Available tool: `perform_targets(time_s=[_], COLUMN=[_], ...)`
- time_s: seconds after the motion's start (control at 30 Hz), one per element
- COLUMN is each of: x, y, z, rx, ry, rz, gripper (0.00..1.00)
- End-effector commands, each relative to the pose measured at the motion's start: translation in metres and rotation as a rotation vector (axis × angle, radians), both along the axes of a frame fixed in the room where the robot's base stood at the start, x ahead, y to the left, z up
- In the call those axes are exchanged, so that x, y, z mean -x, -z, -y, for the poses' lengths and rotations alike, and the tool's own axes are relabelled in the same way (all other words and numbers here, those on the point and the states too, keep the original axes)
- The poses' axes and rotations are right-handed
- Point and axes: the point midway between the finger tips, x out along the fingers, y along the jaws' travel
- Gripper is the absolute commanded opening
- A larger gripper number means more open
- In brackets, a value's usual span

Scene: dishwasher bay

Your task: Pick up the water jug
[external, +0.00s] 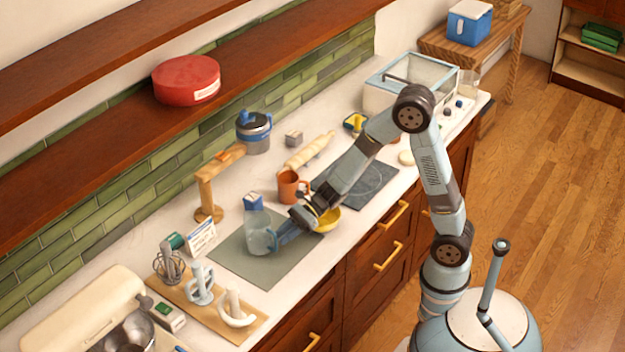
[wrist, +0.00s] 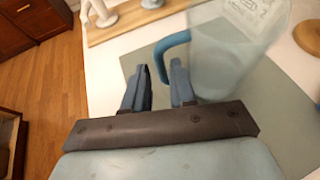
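The water jug (external: 259,236) is a clear, bluish jug standing upright on the grey-green mat (external: 250,270). In the wrist view the jug (wrist: 228,50) is at the upper right, with its blue handle (wrist: 170,50) turned toward my gripper (wrist: 159,68). My gripper's two blue fingers are apart, and the handle's free end shows in the gap between the fingertips, nearer the right finger. I see no clear contact. In the external view my gripper (external: 284,236) is low over the mat, just right of the jug. The jug's handle is mostly hidden there.
A wooden stand (external: 207,190) is behind the jug. The mat's front part is clear.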

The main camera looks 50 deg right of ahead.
Motion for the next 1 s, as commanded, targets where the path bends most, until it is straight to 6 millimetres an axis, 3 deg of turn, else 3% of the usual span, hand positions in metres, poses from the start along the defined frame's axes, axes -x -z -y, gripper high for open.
perform_targets(time_s=[0.27,0.6,0.83,1.0], x=[-0.004,-0.016,-0.016,-0.016], y=[0.005,0.019,0.019,0.019], z=[-0.013,-0.049,-0.05,-0.05], rx=[0.0,0.0,0.0,0.0], ry=[-0.001,-0.001,0.0,0.0], rz=[0.001,0.001,0.001,0.001], gripper=[0.26,0.26,0.26,0.1])
